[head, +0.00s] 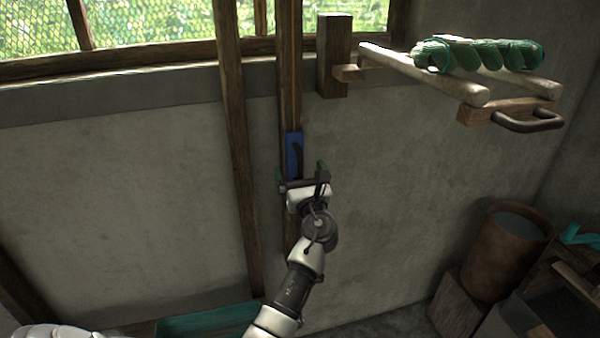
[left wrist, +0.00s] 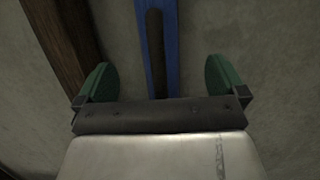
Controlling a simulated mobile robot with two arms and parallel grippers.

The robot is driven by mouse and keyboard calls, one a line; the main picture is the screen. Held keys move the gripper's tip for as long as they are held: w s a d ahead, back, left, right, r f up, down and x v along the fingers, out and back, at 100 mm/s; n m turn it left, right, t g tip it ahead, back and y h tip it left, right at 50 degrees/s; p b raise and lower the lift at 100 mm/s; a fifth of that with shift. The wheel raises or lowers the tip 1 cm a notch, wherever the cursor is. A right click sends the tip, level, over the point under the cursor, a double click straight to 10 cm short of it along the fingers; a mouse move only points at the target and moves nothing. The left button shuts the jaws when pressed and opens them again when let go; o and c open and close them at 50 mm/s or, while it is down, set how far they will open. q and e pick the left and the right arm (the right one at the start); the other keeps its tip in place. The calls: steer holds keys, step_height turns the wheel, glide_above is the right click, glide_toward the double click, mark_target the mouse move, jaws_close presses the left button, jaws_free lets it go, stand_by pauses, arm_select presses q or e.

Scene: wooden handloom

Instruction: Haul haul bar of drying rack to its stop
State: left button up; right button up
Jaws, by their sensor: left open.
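A blue plate (head: 289,158) with a dark upright bar (head: 298,158), apparently the haul bar, sits on a wooden post on the wall. My left gripper (head: 302,170) is open and empty at the lower end of this plate. In the left wrist view, the green fingers of the gripper (left wrist: 159,75) stand wide apart, with the blue plate (left wrist: 171,50) and the dark bar (left wrist: 155,45) between them, untouched by either finger. The drying rack, with its pale poles (head: 430,76) and green yarn (head: 478,55), is at the upper right. My right gripper is not in view.
A wooden block with a dark handle (head: 530,123) is at the rack's front end. Another wooden post (head: 236,150) stands left of the plate. A brown bucket (head: 502,255) and crates stand at the lower right. A green tray (head: 210,320) is low on the floor side.

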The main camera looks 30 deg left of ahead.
arm_select(q)
steer(key=s+d+p, duration=0.2)
steer(key=s+d, duration=0.2)
steer(key=d, duration=0.1)
steer(key=shift+s, duration=0.25)
steer(key=shift+d, duration=0.15)
stand_by(0.3)
